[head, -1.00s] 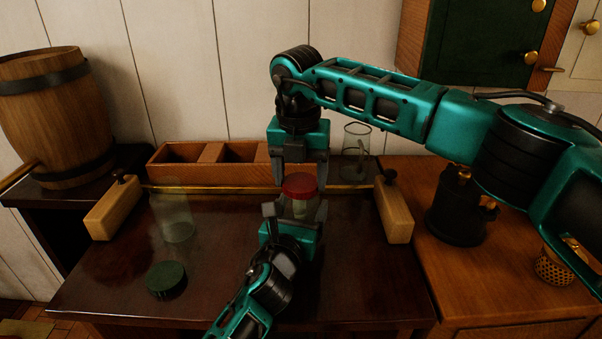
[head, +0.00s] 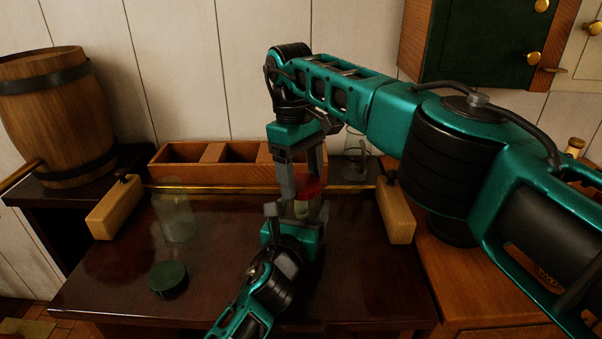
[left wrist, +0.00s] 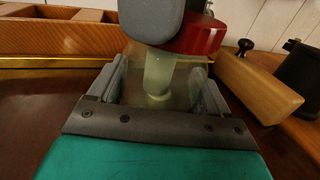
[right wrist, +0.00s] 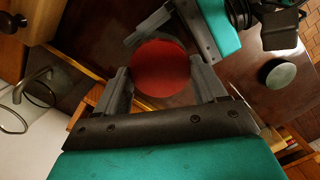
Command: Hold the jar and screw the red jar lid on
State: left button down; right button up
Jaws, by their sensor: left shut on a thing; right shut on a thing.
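The clear jar (head: 302,209) stands upright near the middle of the dark table. My left gripper (head: 298,213) is shut around its sides; in the left wrist view the jar (left wrist: 158,80) sits between the two fingers, with something pale inside it. The red jar lid (head: 311,186) is on top, over the jar's mouth. My right gripper (head: 304,184) reaches from above and is shut on the lid's rim; in the right wrist view the round red lid top (right wrist: 160,68) lies between its fingers. A right finger hides part of the lid and jar mouth, so I cannot tell how snugly it sits.
A green lid (head: 168,279) and an empty glass jar (head: 174,217) are on the left of the table. Wooden blocks (head: 115,208) (head: 396,212) stand at both sides. A compartment box (head: 215,175), brass rail and glass vessel (head: 355,160) are behind.

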jog(key=shift+m, duration=0.5)
jog(key=o, duration=1)
jog(key=shift+c, duration=0.3)
